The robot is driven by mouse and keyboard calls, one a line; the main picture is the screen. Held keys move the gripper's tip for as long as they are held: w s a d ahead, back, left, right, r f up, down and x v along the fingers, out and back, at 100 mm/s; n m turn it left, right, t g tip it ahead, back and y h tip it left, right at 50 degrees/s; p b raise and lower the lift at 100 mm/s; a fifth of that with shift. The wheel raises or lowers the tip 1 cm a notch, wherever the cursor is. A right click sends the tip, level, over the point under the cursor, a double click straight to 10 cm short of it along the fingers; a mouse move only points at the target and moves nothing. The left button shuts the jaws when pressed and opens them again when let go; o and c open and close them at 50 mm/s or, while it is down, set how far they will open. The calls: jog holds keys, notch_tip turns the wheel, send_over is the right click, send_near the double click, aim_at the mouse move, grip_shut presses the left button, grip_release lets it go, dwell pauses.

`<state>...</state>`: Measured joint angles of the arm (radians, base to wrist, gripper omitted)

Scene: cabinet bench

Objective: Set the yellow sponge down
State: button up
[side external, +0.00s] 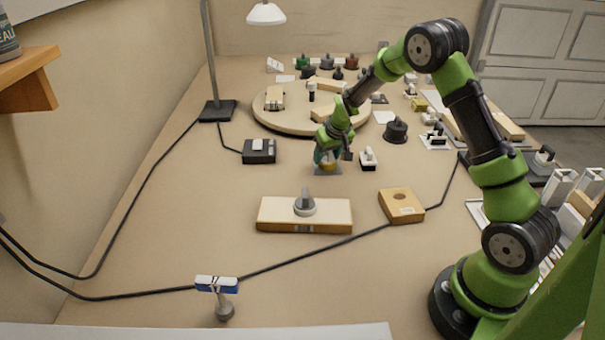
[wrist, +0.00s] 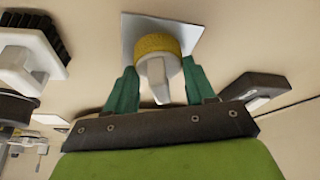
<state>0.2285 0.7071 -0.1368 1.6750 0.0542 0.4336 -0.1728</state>
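The yellow sponge (wrist: 157,43) is a round yellow pad with a pale grey handle-like part (wrist: 155,80), seen between my fingers in the wrist view. It also shows as a small yellow patch (side external: 327,167) under my gripper in the side view. My gripper (side external: 328,157) points down with its teal fingers closed on either side of the sponge. In the wrist view my gripper (wrist: 159,72) has a fingertip against each side of it. A pale square plate (wrist: 138,28) lies directly below the sponge. I cannot tell whether the sponge touches the plate.
A black-and-white switch block (side external: 368,158) stands close to the right of my gripper. A box with a grey knob (side external: 278,214) and a wooden block (side external: 401,205) lie nearer the camera. A round wooden board (side external: 275,122) with several items is behind. Bench to the left is mostly clear.

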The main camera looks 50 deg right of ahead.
jog(key=o, duration=0.4)
jog(key=v, duration=1.2)
jog(key=s+a+r+t+y, duration=0.2)
jog(key=s+a+r, duration=0.8)
jog(key=a+r, duration=0.15)
jog(key=s+a+y, duration=0.1)
jog(key=s+a, duration=0.2)
jog(key=s, duration=0.3)
jog(key=s+a+t, duration=0.1)
jog(key=s+a, duration=0.3)
jog(key=s, duration=0.2)
jog(key=shift+s+a+r+n+y, duration=0.2)
jog(key=shift+a+n+y, duration=0.1)
jog(key=shift+a+y, duration=0.1)
